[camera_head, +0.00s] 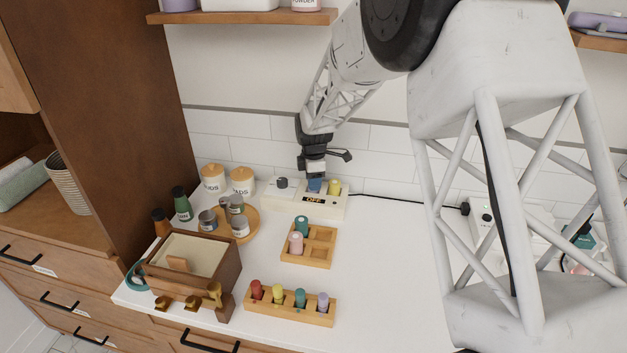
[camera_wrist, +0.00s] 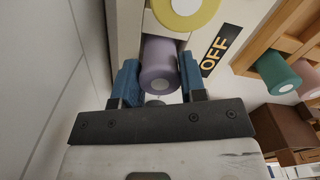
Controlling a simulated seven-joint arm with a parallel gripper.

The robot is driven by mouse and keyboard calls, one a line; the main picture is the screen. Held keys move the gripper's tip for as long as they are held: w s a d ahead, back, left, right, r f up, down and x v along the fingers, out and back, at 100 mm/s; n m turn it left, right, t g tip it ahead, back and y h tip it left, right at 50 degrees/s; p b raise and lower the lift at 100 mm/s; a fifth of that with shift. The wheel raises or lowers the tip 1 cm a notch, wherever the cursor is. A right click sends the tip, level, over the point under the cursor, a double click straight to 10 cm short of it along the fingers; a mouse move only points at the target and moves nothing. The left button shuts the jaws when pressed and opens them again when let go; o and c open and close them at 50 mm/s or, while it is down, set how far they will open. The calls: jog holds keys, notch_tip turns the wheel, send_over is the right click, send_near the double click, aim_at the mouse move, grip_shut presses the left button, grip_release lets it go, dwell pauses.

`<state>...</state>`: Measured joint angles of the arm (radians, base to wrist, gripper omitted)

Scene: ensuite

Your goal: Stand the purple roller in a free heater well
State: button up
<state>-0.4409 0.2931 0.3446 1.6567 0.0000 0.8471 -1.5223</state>
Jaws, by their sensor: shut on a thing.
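My gripper (camera_head: 315,184) is at the heater against the back wall, its blue fingers pointing down. In the wrist view the gripper (camera_wrist: 160,85) is shut on a purple roller (camera_wrist: 160,63), one finger on each side. The roller is upright over the middle of the white heater (camera_head: 328,206), beside a yellow roller (camera_head: 335,187) standing in a well. The yellow roller also shows in the wrist view (camera_wrist: 187,10). I cannot tell whether the purple roller's lower end is seated in a well. The heater's display (camera_head: 313,199) reads OFF.
A wooden grid tray (camera_head: 318,262) holds teal and pink rollers. A front rack (camera_head: 290,308) holds red, yellow, teal and purple rollers. A wooden box (camera_head: 225,270), cans and jars stand left. A dark knob (camera_head: 282,183) is on the heater's left. The counter right of the trays is clear.

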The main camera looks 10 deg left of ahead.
jog(key=shift+f, duration=0.1)
jog(key=o, duration=0.9)
notch_tip(320, 180, up, 12)
jog(key=shift+r, duration=0.1)
dwell(0.4)
dwell(0.3)
jog(key=shift+d+r, duration=0.1)
dwell(0.4)
